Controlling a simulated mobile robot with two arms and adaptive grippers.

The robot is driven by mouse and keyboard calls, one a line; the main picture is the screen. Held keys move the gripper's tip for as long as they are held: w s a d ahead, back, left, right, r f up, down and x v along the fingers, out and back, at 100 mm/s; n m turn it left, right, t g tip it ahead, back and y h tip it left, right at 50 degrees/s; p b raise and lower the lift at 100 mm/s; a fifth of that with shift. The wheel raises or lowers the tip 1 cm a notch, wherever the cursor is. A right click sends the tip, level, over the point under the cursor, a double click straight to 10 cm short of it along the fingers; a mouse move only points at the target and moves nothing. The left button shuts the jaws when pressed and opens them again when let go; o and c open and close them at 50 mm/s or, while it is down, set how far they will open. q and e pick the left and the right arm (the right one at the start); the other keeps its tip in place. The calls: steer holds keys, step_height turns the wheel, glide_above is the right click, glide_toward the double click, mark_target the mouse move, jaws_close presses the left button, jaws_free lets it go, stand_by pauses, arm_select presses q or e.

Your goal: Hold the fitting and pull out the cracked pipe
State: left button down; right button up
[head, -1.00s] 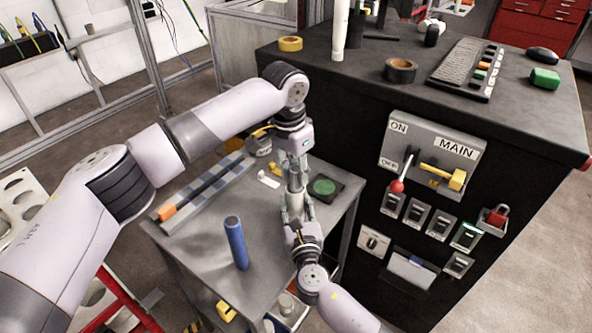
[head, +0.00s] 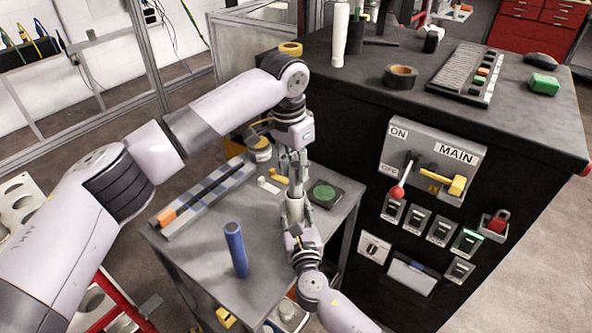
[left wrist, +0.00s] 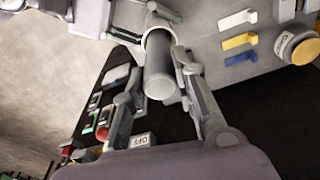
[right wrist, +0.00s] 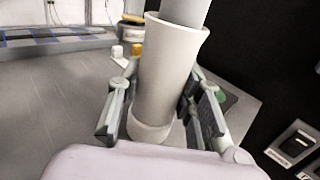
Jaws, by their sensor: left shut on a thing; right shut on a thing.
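The pale fitting (head: 292,204) stands upright above the grey table in the head view. My right gripper (head: 294,214) is shut around it from the near side. In the right wrist view the fitting (right wrist: 163,80) flares at its top rim, and the grey pipe (right wrist: 185,10) rises from that mouth. My left gripper (head: 293,163) is above, shut on the pipe's upper part. In the left wrist view the pipe's round end (left wrist: 162,86) sits between the fingers, with the fitting's white rim (left wrist: 158,40) behind it. The pipe's lower end is hidden; I see no crack.
An upright blue pipe (head: 236,250) stands on the table (head: 200,248). A rack with an orange end (head: 205,197), a tin (head: 260,152) and a green disc (head: 323,192) are also there. A black cabinet (head: 365,160) with switches (head: 432,160) borders the right side.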

arm_select(q)
steer(key=shift+r, duration=0.25)
steer(key=shift+r, duration=1.35)
arm_select(e)
steer(key=shift+f, duration=0.1)
arm_select(q)
steer(key=shift+r, duration=0.1)
steer(key=shift+r, duration=1.35)
steer(key=shift+r, duration=0.1)
steer(key=shift+r, duration=1.4)
steer(key=shift+r, duration=0.15)
steer(key=shift+r, duration=1.35)
